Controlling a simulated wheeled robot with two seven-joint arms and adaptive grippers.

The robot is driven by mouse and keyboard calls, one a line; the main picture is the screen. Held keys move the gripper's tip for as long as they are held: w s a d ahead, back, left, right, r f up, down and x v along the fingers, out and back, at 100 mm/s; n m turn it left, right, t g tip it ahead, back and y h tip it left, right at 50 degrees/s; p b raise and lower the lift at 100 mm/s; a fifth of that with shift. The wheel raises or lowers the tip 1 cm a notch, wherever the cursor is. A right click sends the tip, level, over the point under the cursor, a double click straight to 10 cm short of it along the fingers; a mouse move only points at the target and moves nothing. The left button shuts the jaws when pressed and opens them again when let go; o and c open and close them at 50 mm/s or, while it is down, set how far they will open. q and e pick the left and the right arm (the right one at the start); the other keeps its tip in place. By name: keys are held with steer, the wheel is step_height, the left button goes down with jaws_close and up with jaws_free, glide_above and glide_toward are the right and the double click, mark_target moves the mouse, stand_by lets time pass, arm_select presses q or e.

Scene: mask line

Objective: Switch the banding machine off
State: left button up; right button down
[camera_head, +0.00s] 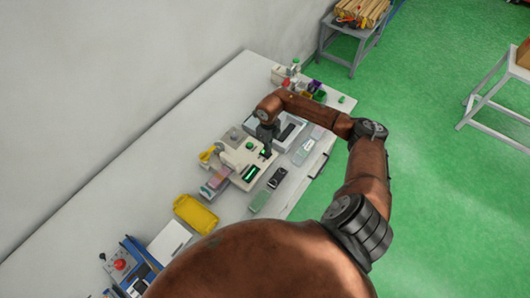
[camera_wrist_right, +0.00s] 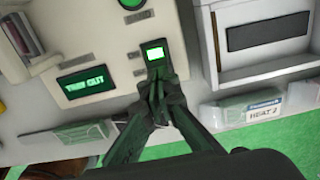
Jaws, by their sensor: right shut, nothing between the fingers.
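The beige banding machine (camera_head: 228,156) stands on the bench in the middle of the head view, with a lit green display (camera_head: 250,173). In the right wrist view its panel (camera_wrist_right: 115,35) shows the display (camera_wrist_right: 87,82) with blurred green lettering. A dark switch housing with a bright green lit face (camera_wrist_right: 155,54) sits right of the display. My right gripper (camera_wrist_right: 158,92) is shut and empty, its fingertips over the lower part of this housing, just below the lit face. I cannot tell whether they touch it. In the head view the right gripper (camera_head: 267,149) is at the machine's right side. My left gripper is not in view.
A grey-white tray with a dark slot (camera_wrist_right: 265,35) stands close right of the switch. A clear bin labelled HEAT 2 (camera_wrist_right: 249,109) is at the bench's front edge. A yellow tray (camera_head: 196,214) and a red button box (camera_head: 119,264) lie further left.

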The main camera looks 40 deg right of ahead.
steer(key=shift+s+f+b, duration=0.1)
steer(key=shift+f+b, duration=0.8)
steer(key=shift+f, duration=0.25)
stand_by(0.5)
steer(key=shift+r+p, duration=0.55)
steer(key=shift+r, duration=0.25)
steer(key=shift+r+p, duration=1.4)
steer(key=shift+r, duration=1.3)
